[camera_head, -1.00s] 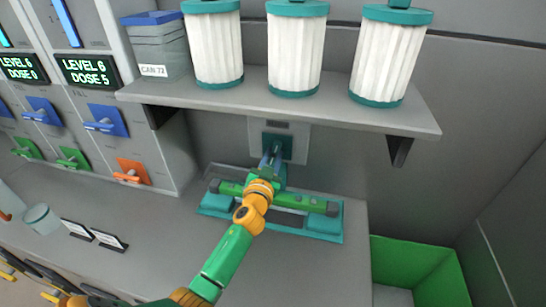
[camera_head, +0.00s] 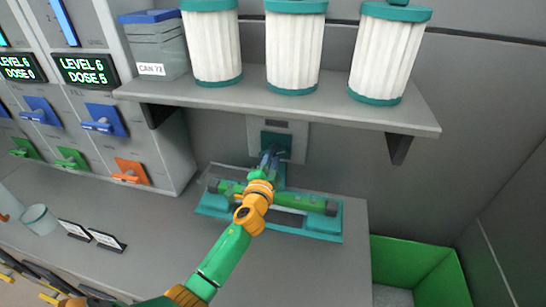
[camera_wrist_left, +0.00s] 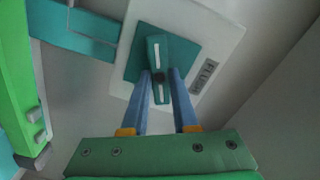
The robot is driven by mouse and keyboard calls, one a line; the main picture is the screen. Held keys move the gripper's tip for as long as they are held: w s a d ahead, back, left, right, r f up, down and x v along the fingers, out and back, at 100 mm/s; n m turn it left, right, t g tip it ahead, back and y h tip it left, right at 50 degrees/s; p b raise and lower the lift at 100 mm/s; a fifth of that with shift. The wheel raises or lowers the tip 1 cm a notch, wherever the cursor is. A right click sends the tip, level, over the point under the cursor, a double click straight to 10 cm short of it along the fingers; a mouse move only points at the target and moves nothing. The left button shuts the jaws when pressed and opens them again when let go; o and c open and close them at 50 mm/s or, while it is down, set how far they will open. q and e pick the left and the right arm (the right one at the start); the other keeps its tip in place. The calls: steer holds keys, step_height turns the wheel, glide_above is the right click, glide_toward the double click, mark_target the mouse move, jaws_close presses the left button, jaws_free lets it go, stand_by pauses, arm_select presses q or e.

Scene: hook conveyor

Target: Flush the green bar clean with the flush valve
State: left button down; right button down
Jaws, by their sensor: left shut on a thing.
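The flush valve shows in the left wrist view as a teal handle (camera_wrist_left: 158,52) on a teal square, with a pale plate labelled "FLUSH" (camera_wrist_left: 207,75). In the head view the valve (camera_head: 285,139) sits on the back wall under the shelf. My left gripper (camera_head: 270,158) reaches it; in the left wrist view its two blue fingers (camera_wrist_left: 163,80) are shut on the lower part of the handle. The green bar (camera_head: 308,203) lies across a teal holder (camera_head: 325,228) below the valve, partly hidden by my left arm. The bar also shows in the left wrist view (camera_wrist_left: 17,75). My right gripper is out of view.
A shelf (camera_head: 290,110) with several white filter cylinders (camera_head: 293,50) and a grey canister (camera_head: 155,50) overhangs the valve. Dispensers with coloured levers (camera_head: 105,118) stand left. A green bin (camera_head: 410,265) is at lower right. A cup (camera_head: 39,220) stands on the left counter.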

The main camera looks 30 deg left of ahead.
arm_select(q)
steer(key=shift+m, duration=2.2)
steer(key=shift+r, duration=0.1)
steer(key=c, duration=0.9)
jaws_free()
steer(key=shift+o, duration=1.1)
steer(key=shift+w+a+f, duration=0.1)
steer(key=shift+a+f, duration=0.05)
steer(key=shift+f, duration=0.05)
steer(key=v, duration=0.7)
